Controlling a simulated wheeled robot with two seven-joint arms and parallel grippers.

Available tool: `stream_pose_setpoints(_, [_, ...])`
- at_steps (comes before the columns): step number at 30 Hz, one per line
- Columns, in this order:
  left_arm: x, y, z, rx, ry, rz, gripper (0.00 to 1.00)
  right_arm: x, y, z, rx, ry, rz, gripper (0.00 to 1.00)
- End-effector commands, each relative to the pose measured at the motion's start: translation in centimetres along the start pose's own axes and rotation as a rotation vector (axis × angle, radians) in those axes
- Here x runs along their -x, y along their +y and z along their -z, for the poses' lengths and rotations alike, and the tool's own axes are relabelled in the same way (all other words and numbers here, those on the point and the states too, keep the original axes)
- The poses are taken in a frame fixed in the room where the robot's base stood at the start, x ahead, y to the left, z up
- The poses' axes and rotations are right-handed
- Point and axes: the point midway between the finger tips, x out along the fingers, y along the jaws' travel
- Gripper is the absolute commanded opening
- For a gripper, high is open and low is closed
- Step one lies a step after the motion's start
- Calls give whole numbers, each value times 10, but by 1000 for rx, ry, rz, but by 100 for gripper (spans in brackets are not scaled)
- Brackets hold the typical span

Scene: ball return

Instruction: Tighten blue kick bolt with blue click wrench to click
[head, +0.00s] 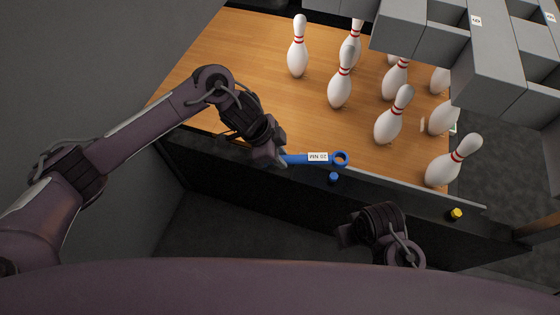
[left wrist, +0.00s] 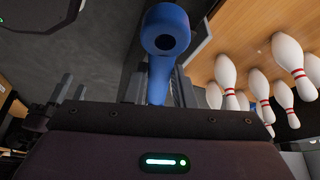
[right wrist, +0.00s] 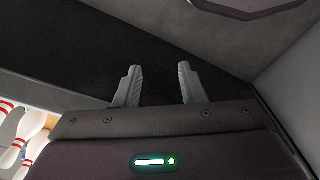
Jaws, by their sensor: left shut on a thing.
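The blue click wrench (head: 310,158), with a white "20 NM" label, is held by my left gripper (head: 280,158) in the head view. Its ring end points right, just above and beside the blue kick bolt (head: 333,178) and apart from it. In the left wrist view the ring end of the wrench (left wrist: 166,32) rises beyond the gripper fingers (left wrist: 163,85). The bolt does not show there. My right gripper (head: 345,236) is low at the front of the dark board in the head view. In the right wrist view its fingers (right wrist: 158,86) are apart with nothing between them.
Several white pins (head: 390,127) stand or lean on the wooden lane (head: 260,50), some close behind the bolts. A yellow bolt (head: 455,214) sits farther right on the dark board (head: 400,200). Grey boxes (head: 420,38) overhang the lane at the upper right.

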Motion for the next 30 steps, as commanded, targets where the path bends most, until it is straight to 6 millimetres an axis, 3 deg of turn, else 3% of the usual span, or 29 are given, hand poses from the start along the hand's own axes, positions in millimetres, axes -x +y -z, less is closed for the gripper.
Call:
stream_pose_setpoints(13, [-3, 1, 0, -16, 1, -5, 0, 3, 0, 0, 0, 0, -1, 36])
stream_pose_setpoints(22, [-4, 1, -2, -14, 4, -6, 0, -19, 2, 2, -9, 8, -1, 36])
stream_pose_setpoints(28, [-23, 2, -10, -14, 4, -7, 0, 6, 0, 0, 2, 3, -1, 36])
stream_pose_setpoints(30, [-32, 2, -14, -14, 5, -7, 0, 4, -3, 2, 9, 20, 3, 36])
